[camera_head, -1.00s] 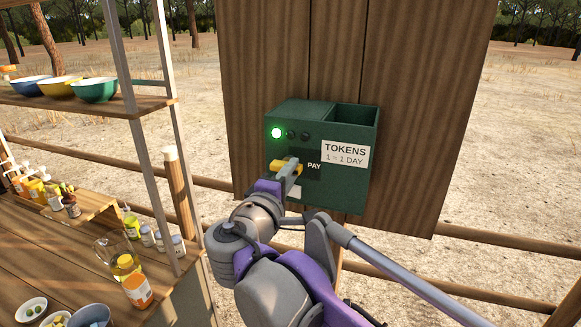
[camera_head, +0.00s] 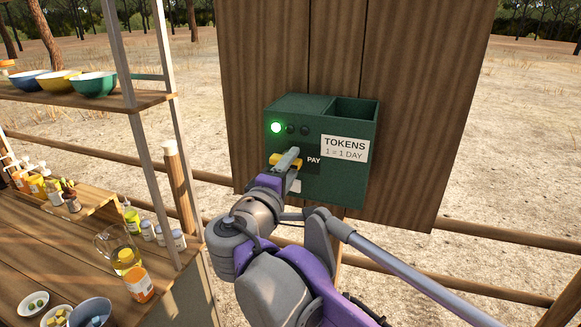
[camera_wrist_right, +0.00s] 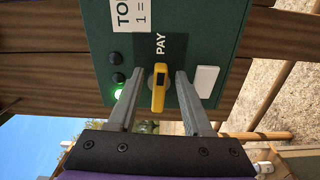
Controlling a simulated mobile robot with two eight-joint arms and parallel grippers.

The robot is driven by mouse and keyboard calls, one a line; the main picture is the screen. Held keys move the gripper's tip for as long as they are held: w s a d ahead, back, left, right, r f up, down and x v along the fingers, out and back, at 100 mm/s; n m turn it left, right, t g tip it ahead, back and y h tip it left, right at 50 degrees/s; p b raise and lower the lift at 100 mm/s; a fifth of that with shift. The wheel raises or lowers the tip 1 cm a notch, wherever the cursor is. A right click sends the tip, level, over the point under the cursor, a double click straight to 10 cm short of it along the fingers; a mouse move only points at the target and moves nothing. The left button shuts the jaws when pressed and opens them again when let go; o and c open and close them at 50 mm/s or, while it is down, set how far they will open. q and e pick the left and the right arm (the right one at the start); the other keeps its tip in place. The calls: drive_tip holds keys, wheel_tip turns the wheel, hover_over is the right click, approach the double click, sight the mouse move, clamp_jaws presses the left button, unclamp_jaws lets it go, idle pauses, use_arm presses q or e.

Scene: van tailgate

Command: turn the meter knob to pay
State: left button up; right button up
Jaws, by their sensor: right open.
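The dark green meter box (camera_head: 338,185) is mounted on a wooden board. It carries a "TOKENS 1 = 1 DAY" label and a lit green lamp (camera_head: 276,127) beside two dark ones. The yellow knob (camera_head: 275,159) lies roughly level, just left of the word PAY, partly hidden by my right gripper (camera_head: 288,158). In the right wrist view, the yellow knob (camera_wrist_right: 158,98) sits between the spread fingers of my right gripper (camera_wrist_right: 158,82), with a visible gap on each side. The gripper is open. My left gripper does not show.
A wooden counter (camera_head: 60,250) with bottles, a jug and bowls stands at the left. A shelf (camera_head: 70,103) with several coloured bowls and metal posts rises above it. Fence rails run behind the board. Open dry ground surrounds the board.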

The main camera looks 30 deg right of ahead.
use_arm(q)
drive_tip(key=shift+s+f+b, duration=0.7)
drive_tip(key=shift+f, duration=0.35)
use_arm(e)
drive_tip(key=v, duration=1.1)
drive_tip(key=s+d+f+m+g+y, duration=0.1)
drive_tip(key=s+d+f+g+y, duration=0.15)
drive_tip(key=f, duration=0.95)
drive_tip(key=s+d+f+m+g+y, duration=0.2)
drive_tip(key=s+f+g+y, duration=0.15)
drive_tip(key=f, duration=0.85)
drive_tip(key=s+a+f+m+y, duration=0.1)
drive_tip(key=a+f+m+y, duration=0.1)
drive_tip(key=f, duration=0.4)
drive_tip(key=s+a+f+m+y, duration=0.2)
drive_tip(key=a+f+y, duration=0.2)
drive_tip(key=f, duration=0.3)
drive_tip(key=shift+s+a+f+y, duration=0.15)
drive_tip(key=shift+a+f+y, duration=0.15)
drive_tip(key=shift+y, duration=0.6)
drive_tip(key=shift+o, duration=0.3)
